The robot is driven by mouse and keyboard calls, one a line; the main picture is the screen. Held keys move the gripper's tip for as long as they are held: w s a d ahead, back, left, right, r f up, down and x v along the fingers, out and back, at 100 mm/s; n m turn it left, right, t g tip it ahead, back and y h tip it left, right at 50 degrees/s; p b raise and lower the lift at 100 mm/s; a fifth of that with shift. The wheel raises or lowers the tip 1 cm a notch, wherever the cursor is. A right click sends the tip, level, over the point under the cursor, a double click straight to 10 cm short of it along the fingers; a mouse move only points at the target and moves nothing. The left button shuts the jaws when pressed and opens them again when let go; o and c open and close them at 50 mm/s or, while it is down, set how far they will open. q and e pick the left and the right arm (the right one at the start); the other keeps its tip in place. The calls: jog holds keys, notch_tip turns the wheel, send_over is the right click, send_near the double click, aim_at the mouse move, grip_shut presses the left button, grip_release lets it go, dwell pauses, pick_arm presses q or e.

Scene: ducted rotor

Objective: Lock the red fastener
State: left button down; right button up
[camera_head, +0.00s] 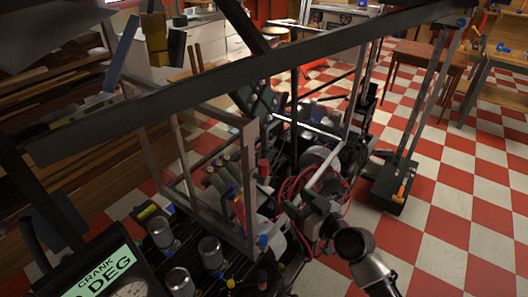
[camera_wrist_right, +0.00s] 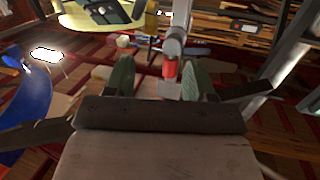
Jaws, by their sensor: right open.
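In the right wrist view, a red fastener (camera_wrist_right: 170,68) sits on a pale grey upright post, ahead of my right gripper (camera_wrist_right: 158,76). The two green-padded fingers are apart, and the fastener appears in the gap between them, nearer the right finger; I see no contact. In the head view my right gripper (camera_head: 303,217) is dark and reaches in from the lower right, beside the machine's red cables. Several red parts show there, one of them an upright red cap (camera_head: 263,168); I cannot tell which is the same fastener. My left gripper does not show.
A metal frame (camera_head: 249,190) with bars surrounds the machine, and a long dark beam (camera_head: 230,82) crosses above. Red cables (camera_head: 290,190) hang close to my right gripper. A panel reading CRANK (camera_head: 98,265) is lower left. The checkered floor (camera_head: 450,215) at right is mostly clear.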

jog(key=n+y, duration=0.1)
jog(key=y, duration=0.1)
send_near(267, 170)
jog(key=a, duration=0.1)
jog(key=p+x, duration=0.1)
jog(key=x, duration=0.2)
jog(key=p+x, duration=0.1)
jog(key=x, duration=0.2)
jog(key=p+x, duration=0.1)
jog(key=x, duration=0.2)
jog(key=shift+w, duration=0.5)
jog(key=shift+w+a, duration=0.35)
jog(key=shift+w, duration=0.15)
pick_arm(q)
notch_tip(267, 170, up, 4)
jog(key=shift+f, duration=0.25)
pick_arm(e)
jog(key=shift+f, duration=0.1)
jog(key=shift+c, duration=0.5)
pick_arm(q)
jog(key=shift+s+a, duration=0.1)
pick_arm(e)
grip_shut()
